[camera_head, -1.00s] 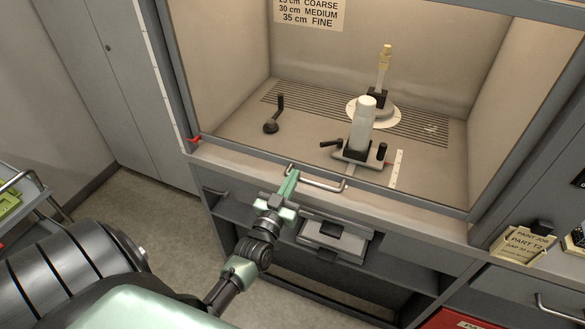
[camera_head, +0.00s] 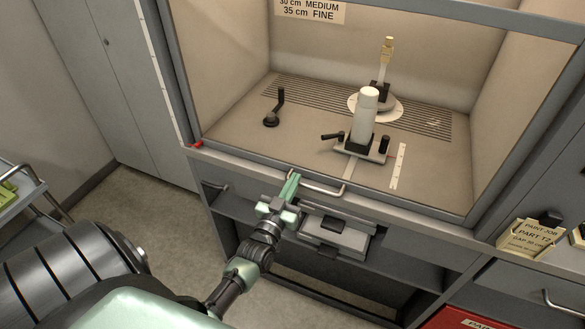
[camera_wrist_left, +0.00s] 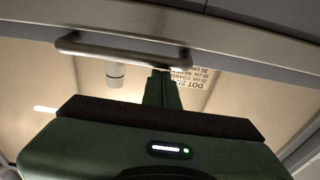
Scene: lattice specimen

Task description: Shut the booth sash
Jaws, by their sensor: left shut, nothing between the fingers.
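The booth sash is a clear pane in a grey frame, with its upper bar (camera_head: 470,14) across the top of the head view. A metal bar handle (camera_head: 325,190) is on its lower rail. A red pointer (camera_head: 197,144) sits at the sash's lower left corner, beside a white scale strip. My left gripper (camera_head: 292,182) is shut and empty, its fingertips at the handle's left end. In the left wrist view, the fingers (camera_wrist_left: 162,90) are close to one end of the handle (camera_wrist_left: 120,48); contact is unclear. My right gripper is out of view.
Inside the booth stand a white cylinder on a clamp base (camera_head: 365,120), a round turntable (camera_head: 375,105) and a black lever (camera_head: 275,108). A cart (camera_head: 20,195) is at left.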

